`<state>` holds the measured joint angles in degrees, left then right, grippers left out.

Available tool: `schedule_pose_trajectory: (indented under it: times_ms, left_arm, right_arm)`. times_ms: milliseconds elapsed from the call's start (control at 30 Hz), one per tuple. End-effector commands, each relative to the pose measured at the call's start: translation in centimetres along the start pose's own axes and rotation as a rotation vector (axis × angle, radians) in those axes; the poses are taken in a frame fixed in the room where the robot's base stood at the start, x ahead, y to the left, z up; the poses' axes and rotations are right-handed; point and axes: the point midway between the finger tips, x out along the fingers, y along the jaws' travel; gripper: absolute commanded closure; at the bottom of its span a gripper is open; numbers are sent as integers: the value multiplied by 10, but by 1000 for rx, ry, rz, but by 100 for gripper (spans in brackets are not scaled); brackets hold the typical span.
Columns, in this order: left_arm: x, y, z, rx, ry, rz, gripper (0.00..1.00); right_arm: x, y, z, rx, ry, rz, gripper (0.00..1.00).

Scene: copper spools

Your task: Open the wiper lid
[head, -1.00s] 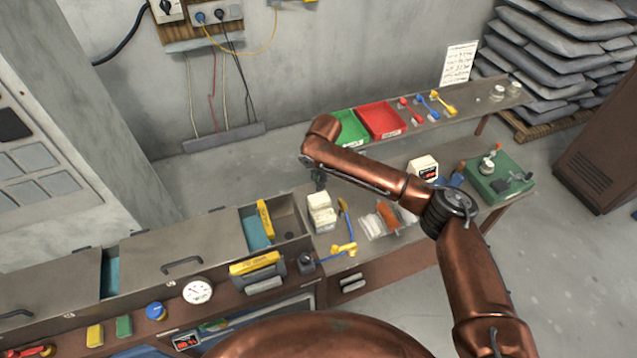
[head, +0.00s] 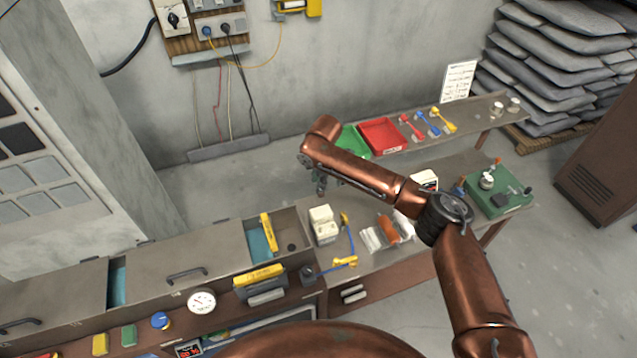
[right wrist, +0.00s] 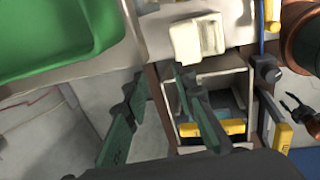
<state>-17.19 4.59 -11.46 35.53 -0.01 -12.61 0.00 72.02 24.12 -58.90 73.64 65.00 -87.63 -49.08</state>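No part is clearly marked as the wiper lid. A grey box with a yellow top (head: 259,276) sits on the bench front. Left of it is a closed grey lid with a dark handle (head: 186,276). Behind the box is an open compartment (head: 291,226) holding a yellow bar (head: 268,232), also in the right wrist view (right wrist: 212,128). My right gripper (head: 320,185) hangs above the bench's back edge, near a white box (head: 323,224). In the right wrist view its fingers (right wrist: 160,95) are apart and empty. A small dark forked part (right wrist: 291,113), apparently my left gripper, shows at the right edge.
A green tray (head: 352,141) and a red tray (head: 381,135) lie on the back shelf, beside several coloured tools. A blue and yellow tool (head: 345,262) and small packets (head: 388,232) lie on the bench. A gauge (head: 201,301) is on the bench front.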

Motion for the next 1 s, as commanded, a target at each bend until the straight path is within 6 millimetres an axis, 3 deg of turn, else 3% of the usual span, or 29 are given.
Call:
schedule_pose_trajectory:
  times_ms: [300,633,767,1000]
  left_arm:
    - [-12,0,-2,0,1,0,60]
    - [-11,-1,0,-1,-1,-1,60]
    - [-11,-1,0,-1,0,0,60]
    - [-11,0,-1,0,0,0,60]
  right_arm:
    - [-2,0,0,1,1,-1,76]
    - [-3,0,0,0,0,1,76]
    - [-19,1,0,0,1,2,76]
    - [-69,1,0,-1,1,3,76]
